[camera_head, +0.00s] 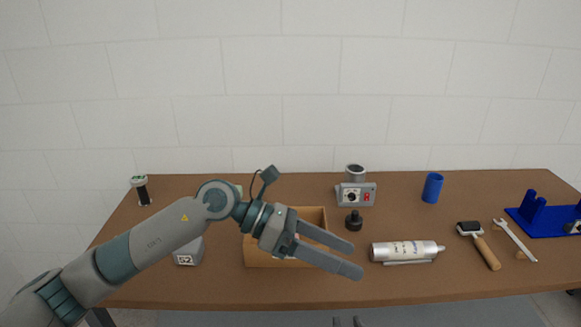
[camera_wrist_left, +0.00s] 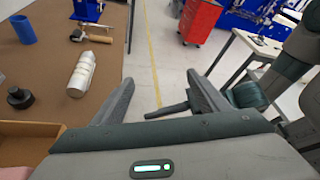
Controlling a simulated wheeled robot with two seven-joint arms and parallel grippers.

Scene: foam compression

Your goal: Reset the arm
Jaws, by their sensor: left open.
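My left arm comes in from the left in the head view. The rest of that gripper is out of frame.
The brown table (camera_head: 400,288) carries a silver bottle (camera_head: 402,251), a black knob-like part (camera_head: 354,220), a camera-like device (camera_head: 356,194), a blue cup (camera_head: 432,188), a wooden-handled tool (camera_head: 486,252), a wrench (camera_head: 515,240) and a blue stand (camera_head: 545,218). The front right is clear.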

